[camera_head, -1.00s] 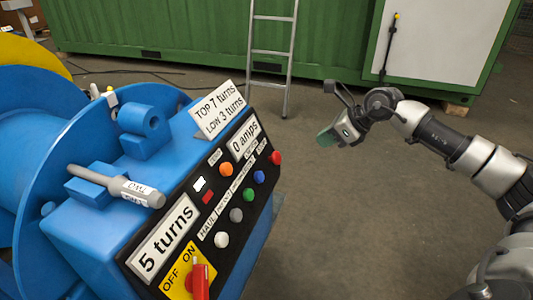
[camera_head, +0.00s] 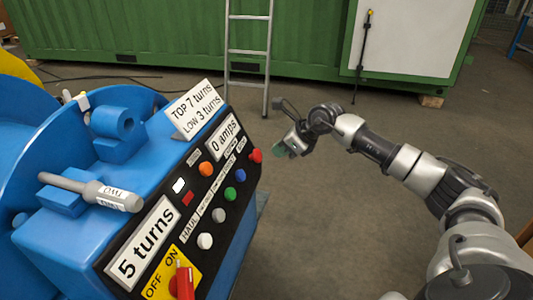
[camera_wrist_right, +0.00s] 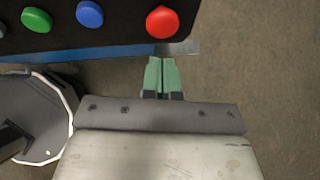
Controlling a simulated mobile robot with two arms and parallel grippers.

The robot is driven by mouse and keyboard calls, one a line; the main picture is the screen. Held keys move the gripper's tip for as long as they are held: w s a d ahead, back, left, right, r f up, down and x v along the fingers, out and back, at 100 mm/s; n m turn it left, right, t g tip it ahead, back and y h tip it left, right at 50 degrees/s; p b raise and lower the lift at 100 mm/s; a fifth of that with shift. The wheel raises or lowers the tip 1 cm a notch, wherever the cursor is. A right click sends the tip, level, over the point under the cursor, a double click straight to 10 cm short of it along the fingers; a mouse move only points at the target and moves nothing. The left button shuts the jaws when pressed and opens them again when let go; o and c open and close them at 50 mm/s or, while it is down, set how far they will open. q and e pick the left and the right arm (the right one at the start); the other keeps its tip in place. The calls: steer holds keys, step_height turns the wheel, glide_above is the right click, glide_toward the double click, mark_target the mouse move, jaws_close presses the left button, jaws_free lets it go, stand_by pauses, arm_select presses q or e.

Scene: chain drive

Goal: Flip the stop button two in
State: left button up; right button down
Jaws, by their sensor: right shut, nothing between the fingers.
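The control panel (camera_head: 150,213) on the blue machine carries several round buttons. A red button (camera_head: 255,156) sits at its upper right end, and it also shows in the wrist view (camera_wrist_right: 162,22). An orange button (camera_head: 206,169) is further left. Which one is the stop button I cannot read from the small labels. My right gripper (camera_head: 286,151) is to the right of the panel, apart from the red button. In the wrist view its green fingers (camera_wrist_right: 160,76) are together, empty, just below the red button in the picture. My left gripper is not in view.
Blue (camera_head: 241,174), green (camera_head: 229,194), grey (camera_head: 218,215) and white (camera_head: 205,241) buttons line the panel. A red switch (camera_head: 183,280) sits on the yellow OFF/ON plate. A ladder (camera_head: 248,55) leans at the back. The floor right of the machine is clear.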

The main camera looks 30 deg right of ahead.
mark_target(260, 156)
steer(key=w, duration=0.1)
steer(key=w+a+f, duration=0.2)
steer(key=shift+w+a, duration=0.1)
steer(key=shift+w, duration=0.1)
